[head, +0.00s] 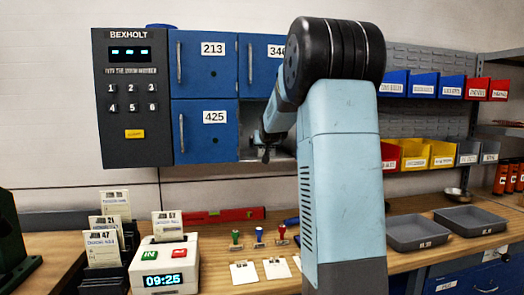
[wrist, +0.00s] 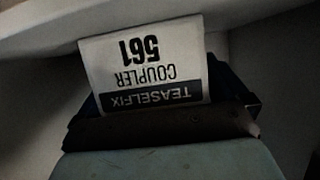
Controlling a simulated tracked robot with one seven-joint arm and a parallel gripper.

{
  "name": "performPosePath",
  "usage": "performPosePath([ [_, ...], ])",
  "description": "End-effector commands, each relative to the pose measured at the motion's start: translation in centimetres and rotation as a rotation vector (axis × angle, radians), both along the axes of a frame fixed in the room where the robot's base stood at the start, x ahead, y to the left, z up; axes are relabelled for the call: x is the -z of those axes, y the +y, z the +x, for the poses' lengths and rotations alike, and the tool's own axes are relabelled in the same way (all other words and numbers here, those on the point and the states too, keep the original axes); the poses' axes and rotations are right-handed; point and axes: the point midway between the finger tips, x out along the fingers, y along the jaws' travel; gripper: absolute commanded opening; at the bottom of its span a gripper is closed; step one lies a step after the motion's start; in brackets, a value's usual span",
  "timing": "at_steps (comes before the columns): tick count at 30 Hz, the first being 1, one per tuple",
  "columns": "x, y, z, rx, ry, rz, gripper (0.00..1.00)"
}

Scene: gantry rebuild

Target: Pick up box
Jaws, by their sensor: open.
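A white box (wrist: 145,70) labelled "TEASELFIX COUPLER 561" appears upside down in the wrist view, inside a dim, pale-walled compartment. In the head view my arm reaches into the open locker compartment (head: 252,148) at the lower right of the blue lockers, and the box cannot be made out there. My gripper (head: 265,153) is at the compartment's mouth, partly hidden by my arm. It is open. In the wrist view its dark parts lie close around the box's label end; I cannot tell whether they touch it.
A keypad panel (head: 132,98) stands left of shut blue doors marked 213, 346 and 425. The wooden bench (head: 215,235) below holds a time clock (head: 165,265), cards, stamps and grey trays (head: 418,232). Coloured bins hang at right. Compartment walls are close around the gripper.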

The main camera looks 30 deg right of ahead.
Motion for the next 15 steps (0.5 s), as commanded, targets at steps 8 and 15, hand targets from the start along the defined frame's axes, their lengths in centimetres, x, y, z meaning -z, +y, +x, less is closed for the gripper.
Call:
performPosePath([
  [8,0.02,0.00,-0.03,0.000,0.001,-0.001,0.80],
  [15,0.03,0.02,-0.03,0.000,0.001,-0.001,0.57],
])
